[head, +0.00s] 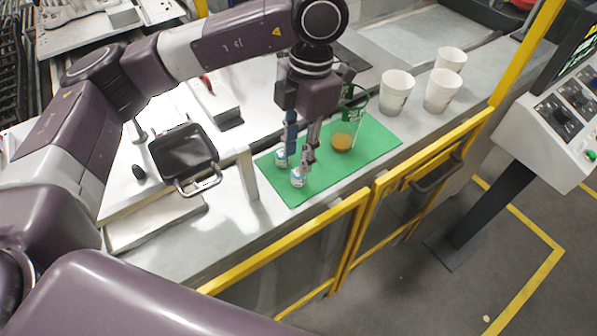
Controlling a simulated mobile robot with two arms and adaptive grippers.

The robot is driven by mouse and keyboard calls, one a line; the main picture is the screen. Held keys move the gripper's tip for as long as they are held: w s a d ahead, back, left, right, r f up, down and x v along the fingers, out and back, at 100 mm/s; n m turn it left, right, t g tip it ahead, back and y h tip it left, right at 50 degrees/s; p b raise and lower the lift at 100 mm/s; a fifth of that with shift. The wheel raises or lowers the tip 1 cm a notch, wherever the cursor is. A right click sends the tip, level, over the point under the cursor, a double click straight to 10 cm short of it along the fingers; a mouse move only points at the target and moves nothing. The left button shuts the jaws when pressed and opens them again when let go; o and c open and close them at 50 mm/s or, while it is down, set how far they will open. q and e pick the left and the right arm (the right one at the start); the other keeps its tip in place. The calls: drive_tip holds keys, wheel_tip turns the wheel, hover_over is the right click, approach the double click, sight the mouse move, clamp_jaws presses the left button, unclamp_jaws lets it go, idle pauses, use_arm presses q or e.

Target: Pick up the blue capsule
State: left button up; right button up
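Two small capsule-like items with blue and white on them are on the green mat (352,166). One small blue-and-white item (298,179) is nearer the mat's front edge, and the other blue-and-white item (281,159) is just behind and left of it. Which one is the blue capsule I cannot tell. My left gripper (299,162) points down over the mat, its fingers apart, with the tips right above and beside the nearer item. Contact cannot be made out. My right gripper is not in view.
A clear glass (346,125) with brown contents stands close right of my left gripper. White cups (396,92) stand behind right. A yellow railing (300,243) runs along the counter front, and a control panel (566,120) stands right.

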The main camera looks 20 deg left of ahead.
sight(297, 183)
use_arm(q)
drive_tip(key=shift+s+f+p, duration=0.25)
drive_tip(key=shift+f+p, duration=0.05)
wheel_tip(297, 183, down, 4)
drive_tip(key=shift+s+d+r+p, duration=0.15)
drive_tip(key=shift+r+p, duration=0.1)
drive_tip(key=shift+p, duration=0.75)
drive_tip(key=shift+f, duration=0.6)
drive_tip(key=c, duration=0.7)
